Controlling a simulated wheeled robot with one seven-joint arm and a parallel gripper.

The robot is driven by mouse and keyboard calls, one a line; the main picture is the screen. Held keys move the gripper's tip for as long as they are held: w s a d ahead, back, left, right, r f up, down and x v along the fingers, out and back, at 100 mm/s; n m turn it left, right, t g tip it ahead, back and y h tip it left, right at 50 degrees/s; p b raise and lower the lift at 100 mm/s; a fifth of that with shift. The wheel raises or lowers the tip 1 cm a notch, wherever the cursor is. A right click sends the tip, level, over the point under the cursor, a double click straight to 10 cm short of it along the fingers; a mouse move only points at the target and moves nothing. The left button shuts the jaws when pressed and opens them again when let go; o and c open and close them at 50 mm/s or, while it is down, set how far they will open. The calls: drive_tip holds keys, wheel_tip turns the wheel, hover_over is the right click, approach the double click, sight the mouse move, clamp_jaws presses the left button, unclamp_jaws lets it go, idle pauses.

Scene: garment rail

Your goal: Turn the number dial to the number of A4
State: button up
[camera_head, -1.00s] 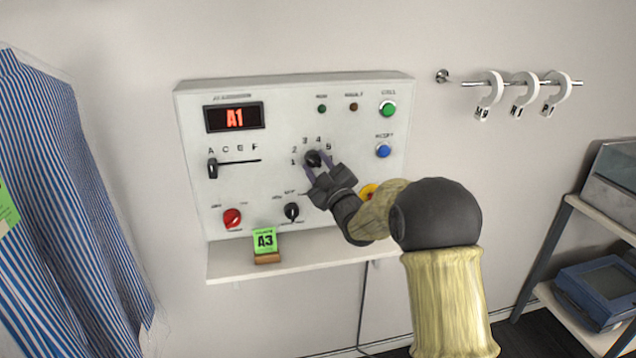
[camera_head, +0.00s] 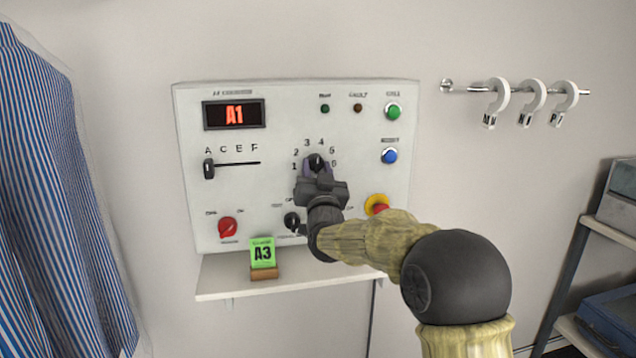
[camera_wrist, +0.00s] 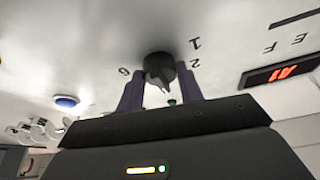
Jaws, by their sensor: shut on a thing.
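The black number dial (camera_head: 316,161) is on the white control panel (camera_head: 290,205), ringed by printed numbers. My gripper (camera_head: 318,171) reaches it from below, with one finger on each side. In the wrist view the dial (camera_wrist: 160,66) sits between the two dark fingers of my gripper (camera_wrist: 160,88), which is shut on it. The dial's pointer setting is hard to read. The red display (camera_head: 233,115) reads A1. The letter slider (camera_head: 209,169) is at the left end of its slot, below A. A green card (camera_head: 262,252) on the shelf reads A3.
A red knob (camera_head: 228,229) and a black knob (camera_head: 292,221) sit low on the panel. Green (camera_head: 393,111) and blue (camera_head: 389,156) buttons are at its right. A yellow-ringed red button (camera_head: 378,205) is close to my arm. Striped cloth (camera_head: 55,200) hangs left.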

drive_tip(key=shift+a+f+m+h+b, duration=0.1)
drive_tip(key=shift+m+h+b, duration=0.85)
drive_tip(key=shift+m, duration=1.45)
drive_tip(key=shift+h+p, duration=0.3)
drive_tip(key=shift+h, duration=0.05)
drive_tip(key=o, duration=1)
drive_tip(key=b+v, duration=0.2)
drive_tip(key=v, duration=1.5)
drive_tip(key=shift+s, duration=0.25)
